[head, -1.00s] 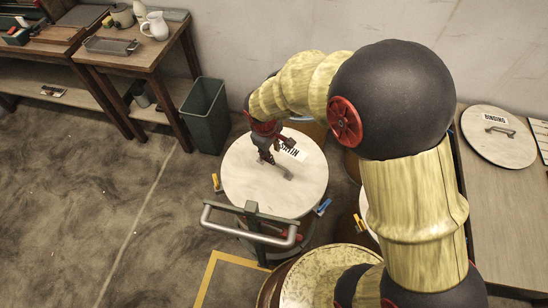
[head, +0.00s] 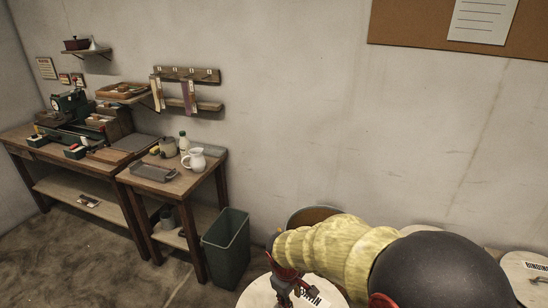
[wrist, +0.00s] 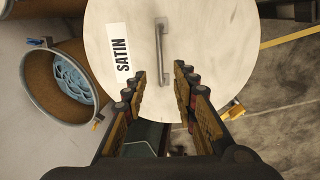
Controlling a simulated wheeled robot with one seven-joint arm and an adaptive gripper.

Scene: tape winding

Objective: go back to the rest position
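My gripper (wrist: 160,76) is open and empty in the wrist view, its two fingers spread apart. Ahead of the fingers is a round pale lid (wrist: 110,17) with a SATIN label (wrist: 121,47) and a bar handle (wrist: 162,50). The fingers overlap the lid's near edge in this view; I cannot tell how high they are above it. In the head view my gripper (head: 285,290) is at the bottom edge, over the pale lid (head: 258,294), and my arm hides much of that area.
An open drum (wrist: 45,95) with a blue coil inside stands left in the wrist view. Another lid (head: 525,270), labelled BINDING, is at the right.

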